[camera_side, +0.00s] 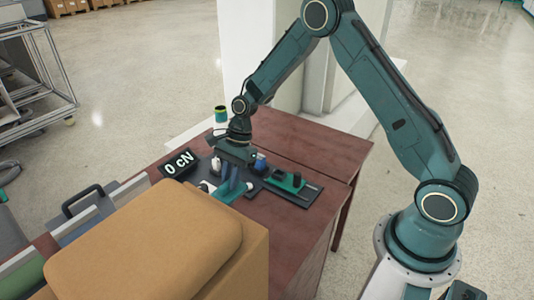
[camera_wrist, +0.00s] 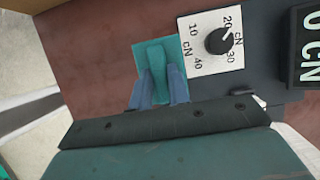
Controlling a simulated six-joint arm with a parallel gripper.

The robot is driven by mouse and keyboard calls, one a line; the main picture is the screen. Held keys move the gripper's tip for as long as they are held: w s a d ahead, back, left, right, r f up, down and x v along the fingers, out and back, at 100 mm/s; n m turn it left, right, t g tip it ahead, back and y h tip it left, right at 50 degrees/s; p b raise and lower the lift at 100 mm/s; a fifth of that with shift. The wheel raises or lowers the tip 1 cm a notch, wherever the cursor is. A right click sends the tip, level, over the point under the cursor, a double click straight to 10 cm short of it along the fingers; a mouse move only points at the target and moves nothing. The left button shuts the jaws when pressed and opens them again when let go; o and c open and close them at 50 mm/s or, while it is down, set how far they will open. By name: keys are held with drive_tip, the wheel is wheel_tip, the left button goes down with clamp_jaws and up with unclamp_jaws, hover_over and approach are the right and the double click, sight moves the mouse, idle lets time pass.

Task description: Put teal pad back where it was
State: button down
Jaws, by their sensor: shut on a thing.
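The teal pad (camera_wrist: 142,53) shows in the wrist view as a flat square with a raised rounded grip. My gripper (camera_wrist: 161,72) is shut on that grip, with one blue-grey finger on each side. The pad is over the brown table, just left of the white dial plate. In the side view my gripper (camera_side: 230,182) points down at the table, and the teal pad (camera_side: 236,194) shows below it, partly hidden by the fingers. I cannot tell whether the pad touches the table.
A dial plate (camera_wrist: 212,43) with a black knob and a display reading 0 cN (camera_side: 179,163) are close by. A dark rail with a teal block (camera_side: 286,182) lies to the right. A tan box (camera_side: 150,240) stands in front. The table (camera_side: 310,145) is clear behind the rail.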

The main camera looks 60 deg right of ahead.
sight(232, 193)
drive_tip(key=shift+f, duration=2.8)
drive_tip(key=shift+f, duration=0.1)
drive_tip(key=c, duration=1.3)
unclamp_jaws()
drive_tip(key=shift+v, duration=6.15)
